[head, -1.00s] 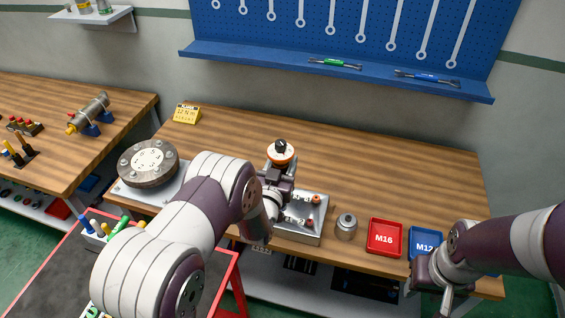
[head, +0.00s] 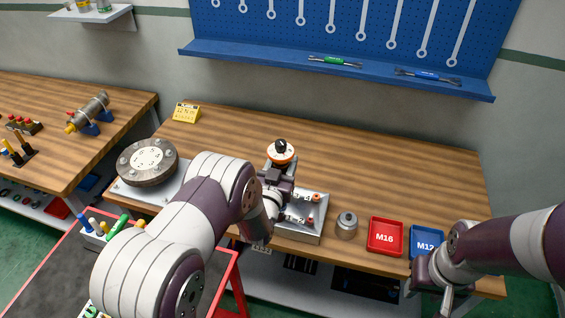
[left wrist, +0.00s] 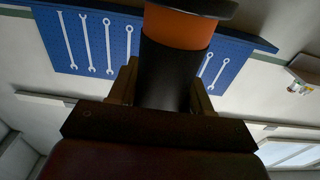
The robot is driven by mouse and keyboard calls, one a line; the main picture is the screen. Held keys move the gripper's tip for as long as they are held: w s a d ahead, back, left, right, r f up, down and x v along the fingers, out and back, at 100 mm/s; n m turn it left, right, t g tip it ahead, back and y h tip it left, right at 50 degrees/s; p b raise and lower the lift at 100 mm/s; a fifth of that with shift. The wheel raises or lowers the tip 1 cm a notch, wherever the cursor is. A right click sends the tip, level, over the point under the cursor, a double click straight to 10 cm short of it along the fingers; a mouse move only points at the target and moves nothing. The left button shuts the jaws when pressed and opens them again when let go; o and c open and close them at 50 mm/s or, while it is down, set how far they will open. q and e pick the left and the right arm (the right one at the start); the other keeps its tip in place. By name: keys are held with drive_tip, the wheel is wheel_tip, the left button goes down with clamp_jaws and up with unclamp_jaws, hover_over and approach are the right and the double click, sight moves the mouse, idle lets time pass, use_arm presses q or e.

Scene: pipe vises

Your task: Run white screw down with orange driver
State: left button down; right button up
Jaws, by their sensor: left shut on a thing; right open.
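The orange driver (head: 281,155), with an orange band and a black top, stands upright over the metal block (head: 305,236) on the workbench. My left gripper (head: 279,174) is shut on it. In the left wrist view the driver's dark shaft (left wrist: 168,75) is between the two fingers, with the orange part (left wrist: 180,28) beyond. The white screw cannot be made out; my left gripper and arm hide part of the block. My right gripper (head: 440,290) is open and empty at the bench's front right edge, by the blue M12 tray (head: 426,240).
A red M16 tray (head: 385,236) and a grey cylindrical part (head: 346,226) stand right of the block. A round flange (head: 148,161) is on the left. A red-edged cart (head: 238,285) with coloured-handled tools stands in front. The back of the bench is mostly clear.

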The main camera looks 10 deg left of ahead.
use_arm(q)
drive_tip(key=shift+f+b, duration=0.15)
drive_tip(key=shift+b, duration=0.25)
idle(1.0)
wheel_tip(320, 180, up, 2)
drive_tip(key=shift+w+r+p, duration=0.1)
drive_tip(key=shift+p, duration=0.7)
drive_tip(key=shift+r+p, duration=1)
drive_tip(key=shift+r, duration=0.55)
